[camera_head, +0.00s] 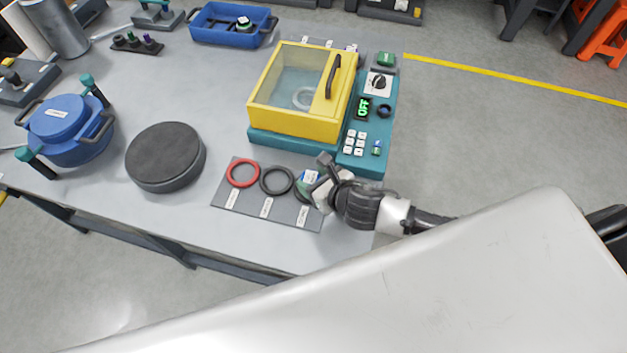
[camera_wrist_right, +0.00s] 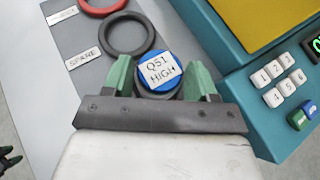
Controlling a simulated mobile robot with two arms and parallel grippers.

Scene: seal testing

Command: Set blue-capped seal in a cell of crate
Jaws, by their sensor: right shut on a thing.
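The blue-capped seal (camera_wrist_right: 158,72) has a white label reading "051 HIGH" on its blue top and a dark ring around it. My right gripper (camera_wrist_right: 163,82) is shut on it, with a green fingertip on each side. In the head view the right gripper (camera_head: 318,185) is at the right end of the grey mat, and the seal (camera_head: 308,177) is partly hidden by it. I cannot tell whether the seal touches the mat. The blue crate (camera_head: 213,38) stands at the back of the table with a small labelled item inside. A dark, green-tipped piece, apparently my left gripper (camera_wrist_right: 9,160), shows at the right wrist view's left edge.
A red ring (camera_head: 243,173) and a dark ring (camera_head: 277,181) lie on the mat (camera_head: 262,208). The yellow lidded tester (camera_head: 295,122) on a teal base stands between mat and crate. A black disc (camera_head: 166,155) and a blue pot (camera_head: 72,140) are left.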

